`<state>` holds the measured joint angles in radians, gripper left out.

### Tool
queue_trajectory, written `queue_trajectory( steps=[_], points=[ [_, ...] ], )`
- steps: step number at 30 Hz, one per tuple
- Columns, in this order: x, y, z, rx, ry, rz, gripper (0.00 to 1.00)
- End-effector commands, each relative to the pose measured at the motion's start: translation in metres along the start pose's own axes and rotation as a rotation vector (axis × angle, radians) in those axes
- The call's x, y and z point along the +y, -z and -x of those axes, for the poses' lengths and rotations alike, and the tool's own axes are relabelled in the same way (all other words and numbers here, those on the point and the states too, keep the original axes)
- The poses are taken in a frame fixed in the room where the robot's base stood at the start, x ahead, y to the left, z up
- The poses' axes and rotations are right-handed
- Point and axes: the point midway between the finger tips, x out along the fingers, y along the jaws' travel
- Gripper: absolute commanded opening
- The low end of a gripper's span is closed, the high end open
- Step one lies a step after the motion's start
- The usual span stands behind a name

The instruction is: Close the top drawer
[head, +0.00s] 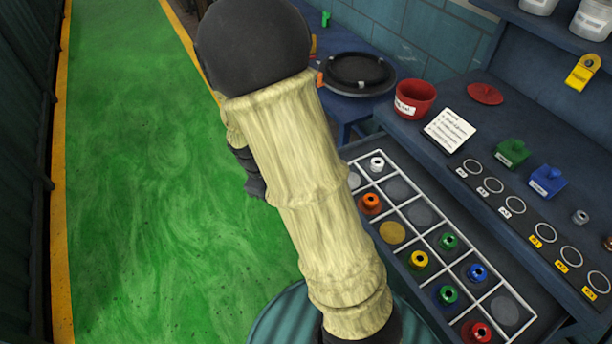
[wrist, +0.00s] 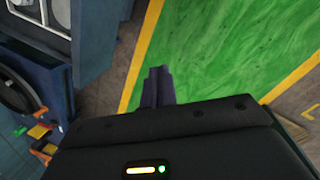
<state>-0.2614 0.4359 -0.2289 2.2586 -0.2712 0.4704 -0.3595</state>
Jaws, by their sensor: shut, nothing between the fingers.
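The top drawer (head: 505,312) stands open under the workbench in the head view. Its inside has a white grid of compartments with several coloured knobbed pieces and round marks. The drawer handle is not visible.
The bench top (head: 405,130) holds a red pot (head: 414,99), a white card (head: 449,130), a green block (head: 512,152) and a blue block (head: 547,180). A black round tray (head: 356,73) sits on a side table. The green floor (head: 140,180) at left is clear.

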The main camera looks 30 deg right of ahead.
Motion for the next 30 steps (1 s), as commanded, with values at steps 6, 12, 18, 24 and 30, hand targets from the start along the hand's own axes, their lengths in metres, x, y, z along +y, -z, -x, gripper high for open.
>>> queue_trajectory(
  steps=[6,12,18,24,30],
  points=[
    [0.028,0.03,-0.038,-0.204,-0.106,0.397,0.0],
    [0.053,0.056,-0.063,-0.408,-0.209,0.744,0.0],
    [0.066,0.071,-0.072,-0.522,-0.263,0.918,0.0],
    [0.067,0.072,-0.072,-0.529,-0.266,0.929,0.0],
    [0.068,0.071,-0.074,-0.529,-0.265,0.927,0.0]
  ],
)
